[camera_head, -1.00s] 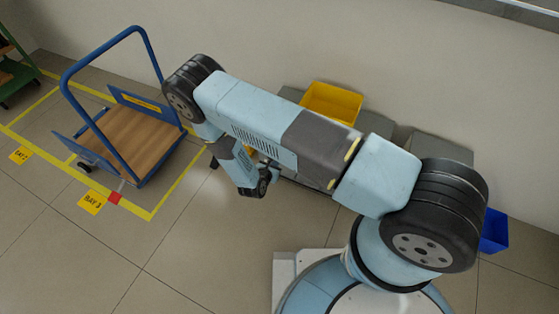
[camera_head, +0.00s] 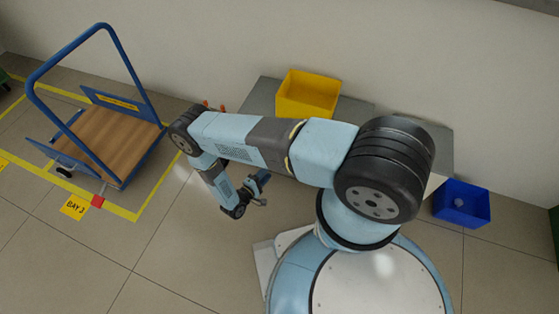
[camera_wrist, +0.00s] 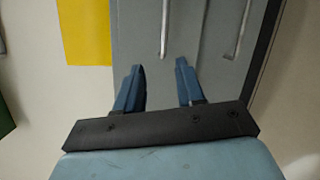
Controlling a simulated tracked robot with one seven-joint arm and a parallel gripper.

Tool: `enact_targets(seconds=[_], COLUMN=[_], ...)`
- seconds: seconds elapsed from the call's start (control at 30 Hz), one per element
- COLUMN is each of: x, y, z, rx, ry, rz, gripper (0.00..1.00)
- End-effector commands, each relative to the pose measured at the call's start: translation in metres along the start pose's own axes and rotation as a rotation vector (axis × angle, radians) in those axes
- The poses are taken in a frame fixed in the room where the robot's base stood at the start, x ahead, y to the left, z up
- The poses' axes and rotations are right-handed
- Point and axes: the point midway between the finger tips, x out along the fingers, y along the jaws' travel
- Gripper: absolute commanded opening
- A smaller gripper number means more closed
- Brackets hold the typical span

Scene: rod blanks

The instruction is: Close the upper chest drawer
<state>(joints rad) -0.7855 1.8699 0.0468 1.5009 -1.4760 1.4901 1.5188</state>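The grey chest (camera_head: 262,96) stands against the wall in the head view, with its front mostly hidden behind my arm. In the wrist view grey drawer fronts (camera_wrist: 205,25) fill the upper middle, with two pale bar handles running lengthwise. The handle nearer the yellow bin (camera_wrist: 163,30) looks like the upper drawer's; the other handle (camera_wrist: 238,35) lies to its right. How far either drawer stands out is unclear. My gripper (camera_wrist: 160,70) has its two blue fingers apart with nothing between them. They point toward the drawer fronts. It also shows in the head view (camera_head: 262,188), low before the chest.
A yellow bin (camera_head: 307,95) stands on top of the grey unit. A blue bin (camera_head: 461,205) is on the floor at right. A blue cart with a wooden deck (camera_head: 110,150) stands at left within yellow floor lines. The floor in front is clear.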

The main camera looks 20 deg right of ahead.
Motion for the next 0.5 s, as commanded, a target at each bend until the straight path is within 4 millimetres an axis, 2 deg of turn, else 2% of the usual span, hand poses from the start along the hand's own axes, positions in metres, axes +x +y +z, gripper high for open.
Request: enact_targets(seconds=[0.03,0.2,0.37,0.5], x=[0.005,0.007,0.004,0.013], y=[-0.011,-0.028,-0.032,-0.030], z=[0.010,0.029,0.033,0.034], rx=[0.068,0.240,0.292,0.294], ry=[-0.043,-0.124,-0.136,-0.131], rz=[0.013,0.065,0.084,0.086], gripper=[0.38,0.38,0.38,0.38])
